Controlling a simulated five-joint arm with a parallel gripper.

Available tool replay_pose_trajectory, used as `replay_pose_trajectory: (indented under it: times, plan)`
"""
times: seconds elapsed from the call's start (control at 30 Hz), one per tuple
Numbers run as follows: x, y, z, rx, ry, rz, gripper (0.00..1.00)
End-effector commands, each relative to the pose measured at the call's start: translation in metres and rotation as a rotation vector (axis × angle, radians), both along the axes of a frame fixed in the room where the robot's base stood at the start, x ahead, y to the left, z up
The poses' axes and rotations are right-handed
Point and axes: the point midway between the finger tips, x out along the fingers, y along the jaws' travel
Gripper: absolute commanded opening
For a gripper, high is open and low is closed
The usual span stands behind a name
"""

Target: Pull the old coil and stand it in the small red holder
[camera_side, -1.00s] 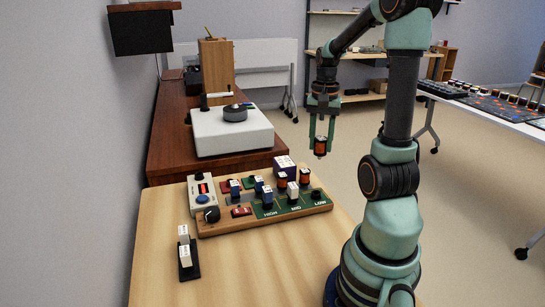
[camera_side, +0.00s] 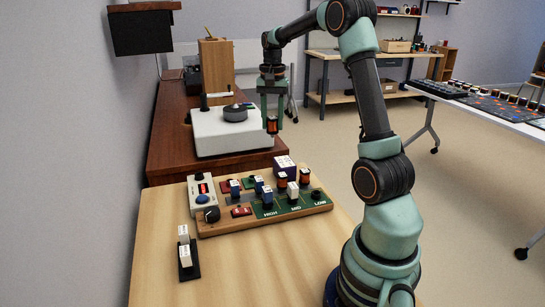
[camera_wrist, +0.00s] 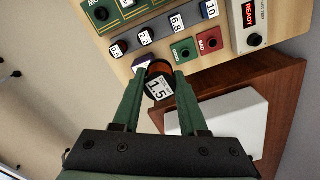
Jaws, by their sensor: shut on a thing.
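My gripper (camera_side: 272,119) is shut on a dark-and-copper coil (camera_side: 272,127), held in the air beyond the wooden board. In the wrist view the coil (camera_wrist: 158,87) sits between the green fingers, its white label reading 1.5. The small red holder (camera_wrist: 210,41), marked BAD, stands beside a small green holder (camera_wrist: 183,49); both look empty from above. In the side view the red holder (camera_side: 225,187) is at the board's back left, apart from my gripper. The LOW socket (camera_side: 316,194) at the board's right end shows no coil.
Several labelled coils stand on the board (camera_side: 225,228), close to the holders. A purple box (camera_side: 284,168) stands behind it. A grey tester (camera_side: 202,195) with a READY display is at its left. A white turntable (camera_side: 230,133) stands on the brown cabinet behind.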

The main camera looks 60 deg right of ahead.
Motion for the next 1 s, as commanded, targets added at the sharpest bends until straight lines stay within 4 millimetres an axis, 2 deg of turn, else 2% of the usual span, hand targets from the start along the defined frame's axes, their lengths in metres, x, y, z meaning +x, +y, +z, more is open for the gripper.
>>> replay_pose_trajectory:
  times: [0.03,0.2,0.4,0.6,0.77,1.0]
  plan:
    - [0.018,0.004,-0.011,0.003,0.004,0.021,0.00]
    - [0.070,0.020,-0.041,0.001,0.002,0.068,0.00]
    - [0.111,0.041,-0.071,0.001,0.002,0.108,0.00]
    - [0.128,0.051,-0.085,0.000,0.000,0.125,0.00]
    - [0.129,0.052,-0.093,0.000,0.000,0.126,0.00]
    - [0.129,0.052,-0.116,0.001,0.001,0.126,0.00]
